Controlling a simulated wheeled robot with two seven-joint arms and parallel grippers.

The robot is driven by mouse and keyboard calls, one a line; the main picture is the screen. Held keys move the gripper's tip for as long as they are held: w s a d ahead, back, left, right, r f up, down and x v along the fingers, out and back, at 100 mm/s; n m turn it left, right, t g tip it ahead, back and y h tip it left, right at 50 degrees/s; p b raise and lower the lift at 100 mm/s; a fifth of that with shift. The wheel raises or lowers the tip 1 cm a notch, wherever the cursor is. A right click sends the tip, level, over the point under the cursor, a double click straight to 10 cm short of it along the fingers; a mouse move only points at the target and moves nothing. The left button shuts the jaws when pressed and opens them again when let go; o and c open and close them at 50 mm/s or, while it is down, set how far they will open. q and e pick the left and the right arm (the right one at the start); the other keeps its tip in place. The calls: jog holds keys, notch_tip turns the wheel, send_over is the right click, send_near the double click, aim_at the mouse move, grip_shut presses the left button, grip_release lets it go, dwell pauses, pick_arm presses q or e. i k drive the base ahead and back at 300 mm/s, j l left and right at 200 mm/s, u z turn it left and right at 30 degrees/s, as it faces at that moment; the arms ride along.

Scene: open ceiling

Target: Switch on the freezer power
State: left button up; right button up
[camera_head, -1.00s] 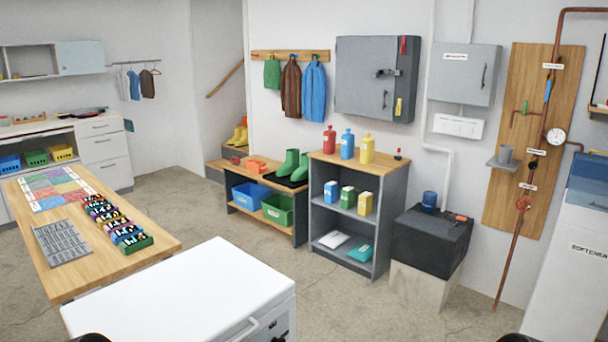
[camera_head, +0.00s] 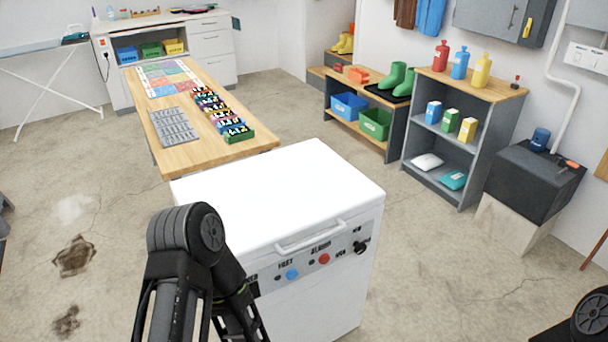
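The white chest freezer (camera_head: 300,190) stands in front of me with its lid shut and a handle (camera_head: 310,234) on its front edge. Its front panel carries a blue button (camera_head: 292,274), a red button (camera_head: 323,258) and a black knob (camera_head: 360,247), with small dark lettering that I cannot read surely. My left arm covers the panel's left end, so any control there is hidden. My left arm stands before the freezer's front left corner, but its gripper fingers do not show. Only a piece of my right arm shows at the bottom right corner; its gripper is out of view.
A grey shelf (camera_head: 410,120) and a black box (camera_head: 530,185) on a pale block stand at the right. The floor right of the freezer is clear.

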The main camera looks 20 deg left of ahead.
aim_at(253, 286)
jog(key=u, duration=1.05)
